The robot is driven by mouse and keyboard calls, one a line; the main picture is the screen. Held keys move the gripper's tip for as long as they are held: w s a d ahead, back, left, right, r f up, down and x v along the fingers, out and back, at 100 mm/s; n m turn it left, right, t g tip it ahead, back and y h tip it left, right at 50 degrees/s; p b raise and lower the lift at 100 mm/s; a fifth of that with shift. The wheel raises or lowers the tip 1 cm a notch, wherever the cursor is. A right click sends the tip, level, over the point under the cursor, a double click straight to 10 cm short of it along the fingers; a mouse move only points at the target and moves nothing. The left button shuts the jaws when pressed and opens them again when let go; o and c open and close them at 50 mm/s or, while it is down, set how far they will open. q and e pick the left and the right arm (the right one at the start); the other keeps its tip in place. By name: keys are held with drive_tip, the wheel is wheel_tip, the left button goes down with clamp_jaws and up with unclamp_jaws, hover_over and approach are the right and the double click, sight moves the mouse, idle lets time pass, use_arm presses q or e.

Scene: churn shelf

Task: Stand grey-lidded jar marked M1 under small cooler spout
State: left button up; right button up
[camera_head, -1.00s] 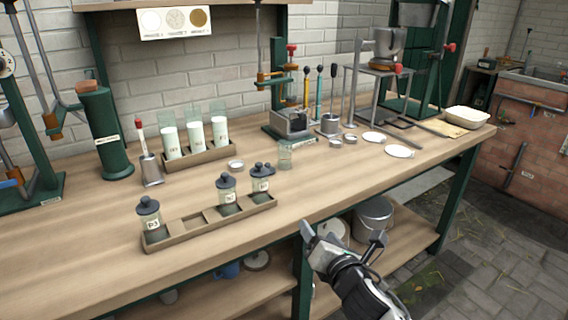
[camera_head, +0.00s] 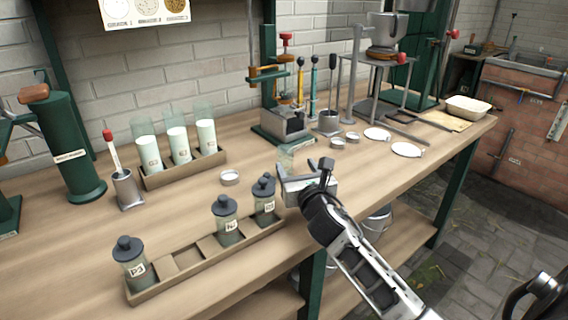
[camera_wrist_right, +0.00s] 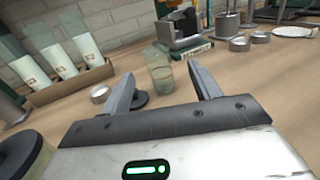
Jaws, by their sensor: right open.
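Three grey-lidded jars stand in a wooden rack (camera_head: 205,250): one at the left end (camera_head: 132,264), one right of the middle (camera_head: 226,222) and one at the right end (camera_head: 264,203). Their labels are too small to read surely. A small clear glass (camera_head: 285,158) without a lid stands before a grey box on a green base (camera_head: 285,124), perhaps the small cooler. My right gripper (camera_head: 304,174) is open and empty over the table, near the glass. In the right wrist view the glass (camera_wrist_right: 159,76) shows between the fingers, with a dark round lid (camera_wrist_right: 139,99) behind the left finger. My left gripper is out of view.
A wooden holder (camera_head: 186,172) with several white-filled tubes stands behind the rack. A small metal dish (camera_head: 229,178) lies between them. Metal cups (camera_head: 337,143) and white discs (camera_head: 406,149) lie to the right. The table's front strip right of the gripper is clear.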

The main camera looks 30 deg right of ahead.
sight(287, 153)
drive_tip(key=x, duration=0.3)
drive_tip(key=shift+w+d, duration=0.1)
drive_tip(key=shift+w, duration=0.15)
drive_tip(key=shift+a+b+x, duration=0.15)
drive_tip(key=shift+x, duration=1.25)
drive_tip(key=shift+a+b+x, duration=0.15)
drive_tip(key=shift+x, duration=1.2)
drive_tip(key=shift+w, duration=0.1)
drive_tip(key=shift+c, duration=0.2)
drive_tip(key=c, duration=1)
drive_tip(key=shift+r, duration=0.1)
drive_tip(key=shift+c, duration=0.9)
drive_tip(key=shift+r, duration=0.1)
